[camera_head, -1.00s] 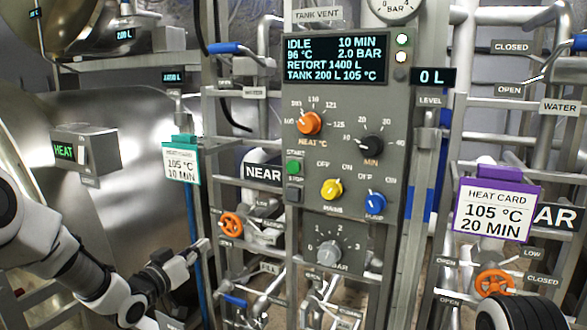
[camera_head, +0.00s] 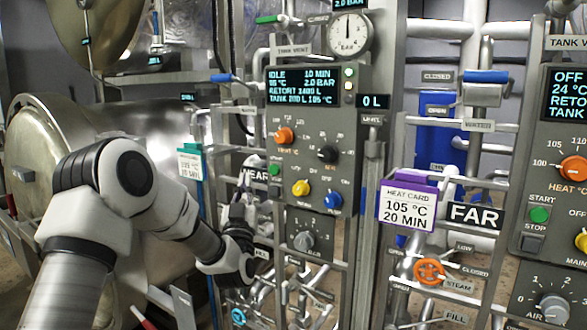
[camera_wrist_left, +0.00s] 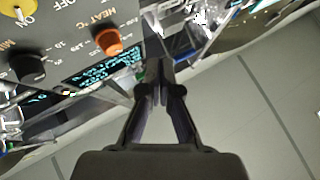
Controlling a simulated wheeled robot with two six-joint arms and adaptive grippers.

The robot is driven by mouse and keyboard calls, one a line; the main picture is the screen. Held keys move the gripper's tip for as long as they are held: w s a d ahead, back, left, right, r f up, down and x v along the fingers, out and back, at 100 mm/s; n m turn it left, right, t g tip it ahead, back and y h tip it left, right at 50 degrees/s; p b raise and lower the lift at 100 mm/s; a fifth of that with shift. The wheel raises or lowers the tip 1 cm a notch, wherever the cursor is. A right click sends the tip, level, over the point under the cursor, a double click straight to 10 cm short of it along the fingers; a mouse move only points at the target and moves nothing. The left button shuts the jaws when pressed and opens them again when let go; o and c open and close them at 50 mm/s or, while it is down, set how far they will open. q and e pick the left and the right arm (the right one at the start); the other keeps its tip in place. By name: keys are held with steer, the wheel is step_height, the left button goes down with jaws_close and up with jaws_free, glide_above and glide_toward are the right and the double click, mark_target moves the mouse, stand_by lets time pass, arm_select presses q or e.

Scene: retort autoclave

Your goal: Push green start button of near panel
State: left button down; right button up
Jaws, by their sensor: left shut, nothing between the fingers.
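The near panel (camera_head: 311,140) is a grey control box with a lit display, in the middle of the head view. Its green start button (camera_head: 275,169) is at the panel's left side, below the orange heat knob (camera_head: 285,136) and above the stop button (camera_head: 274,190). My left gripper (camera_head: 238,197) is shut and empty, left of and a little below the green button, apart from it in the picture. It overlaps the NEAR sign. In the left wrist view, the shut fingers (camera_wrist_left: 160,82) lie beside the display; the orange knob (camera_wrist_left: 108,41) shows, the green button does not.
The far panel (camera_head: 564,190) at the right edge has its own green start button (camera_head: 540,214). A yellow knob (camera_head: 301,187) and a blue knob (camera_head: 333,200) sit right of the near green button. Pipes and valves crowd below. A purple-topped heat card (camera_head: 408,207) hangs between the panels.

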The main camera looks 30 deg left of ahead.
mark_target(274, 170)
arm_select(q)
steer(key=w, duration=0.9)
steer(key=shift+f, duration=0.35)
arm_select(e)
steer(key=shift+w+a+r, duration=0.1)
steer(key=shift+w+a, duration=0.05)
steer(key=shift+a, duration=0.1)
arm_select(q)
steer(key=shift+w+a, duration=0.1)
stand_by(0.8)
